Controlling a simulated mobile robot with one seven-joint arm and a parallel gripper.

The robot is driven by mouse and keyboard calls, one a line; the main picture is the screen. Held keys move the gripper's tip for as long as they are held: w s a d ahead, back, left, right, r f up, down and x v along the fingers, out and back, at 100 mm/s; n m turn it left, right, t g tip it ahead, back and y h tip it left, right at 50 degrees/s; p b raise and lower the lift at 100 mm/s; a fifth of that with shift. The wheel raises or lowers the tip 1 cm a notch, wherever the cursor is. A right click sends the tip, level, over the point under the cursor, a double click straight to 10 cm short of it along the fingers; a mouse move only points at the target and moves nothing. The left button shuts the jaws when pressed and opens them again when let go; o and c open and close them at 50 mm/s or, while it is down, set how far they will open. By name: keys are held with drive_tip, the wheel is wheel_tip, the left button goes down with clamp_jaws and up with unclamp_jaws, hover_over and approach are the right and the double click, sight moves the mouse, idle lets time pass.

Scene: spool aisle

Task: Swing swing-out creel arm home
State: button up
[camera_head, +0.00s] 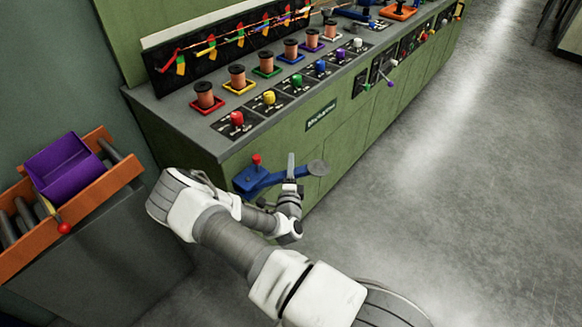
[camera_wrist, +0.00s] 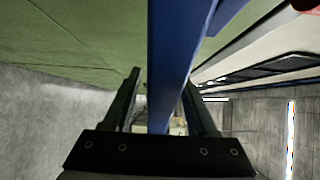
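The swing-out creel arm (camera_head: 284,176) is a blue bar that sticks out from the near end of the green cabinet. My gripper (camera_head: 291,164) is at the bar, a little short of the disc. In the wrist view, the blue bar (camera_wrist: 172,50) runs between the two fingers of my gripper (camera_wrist: 162,85). The fingers stand apart, with gaps beside the bar. Whether either finger touches it I cannot tell.
The green cabinet (camera_head: 330,150) carries several copper spools and coloured knobs on top. An orange rack (camera_head: 92,185) with a purple bin (camera_head: 66,170) and a red-tipped lever stands at the left. The grey floor (camera_head: 450,190) to the right is clear.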

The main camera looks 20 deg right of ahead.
drive_tip(key=p+v, duration=0.1)
drive_tip(key=v, duration=1.6)
drive_tip(key=shift+s+p, duration=0.3)
drive_tip(key=shift+p, duration=0.1)
